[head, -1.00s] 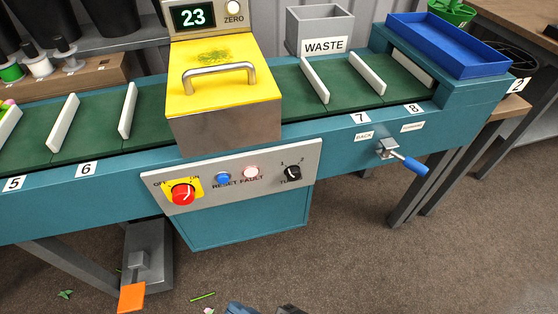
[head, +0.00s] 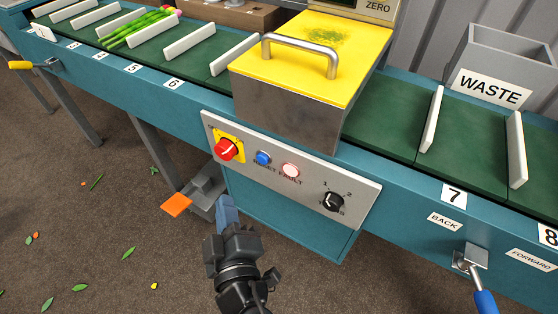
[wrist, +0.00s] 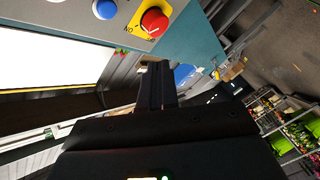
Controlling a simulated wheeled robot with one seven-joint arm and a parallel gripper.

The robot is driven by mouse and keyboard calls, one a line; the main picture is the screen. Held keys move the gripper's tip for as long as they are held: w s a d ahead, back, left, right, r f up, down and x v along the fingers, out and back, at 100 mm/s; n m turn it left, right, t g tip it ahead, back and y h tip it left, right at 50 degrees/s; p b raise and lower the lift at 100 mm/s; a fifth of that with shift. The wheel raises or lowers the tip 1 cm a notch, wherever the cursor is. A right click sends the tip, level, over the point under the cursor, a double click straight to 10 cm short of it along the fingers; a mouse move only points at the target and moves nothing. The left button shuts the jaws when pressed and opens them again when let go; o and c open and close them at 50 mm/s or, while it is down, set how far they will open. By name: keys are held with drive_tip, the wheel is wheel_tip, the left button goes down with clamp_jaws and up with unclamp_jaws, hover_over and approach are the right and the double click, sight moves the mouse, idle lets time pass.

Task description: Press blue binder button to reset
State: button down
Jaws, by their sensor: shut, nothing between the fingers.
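The blue RESET button (head: 263,158) sits on the grey control panel (head: 310,203) on the front of the teal conveyor. It is between the red rotary switch (head: 226,149) on its yellow plate and the pale FAULT lamp (head: 290,170). My gripper (head: 226,203) is shut and empty, below and to the left of the button in the head view, apart from the panel. In the wrist view the blue button (wrist: 105,9) is at the top edge, left of the red switch (wrist: 154,22), beyond my gripper's fingers (wrist: 155,85).
A black selector knob (head: 333,202) is right on the panel. An orange foot pedal (head: 176,205) stands low at the left. A yellow cover (head: 300,60) sits above the panel. A lever with a blue handle (head: 484,301) juts out at the lower right.

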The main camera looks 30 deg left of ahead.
sight(262, 159)
drive_tip(key=w+p, duration=0.4)
drive_tip(key=w, duration=0.4)
drive_tip(key=shift+w+d, duration=0.35)
drive_tip(key=shift+w, duration=0.1)
idle(2.0)
drive_tip(key=shift+w, duration=0.3)
drive_tip(key=shift+w+p, duration=0.4)
drive_tip(key=shift+w, duration=0.05)
idle(0.7)
drive_tip(key=shift+s, duration=0.1)
drive_tip(key=shift+s+b, duration=0.4)
drive_tip(key=shift+s, duration=0.35)
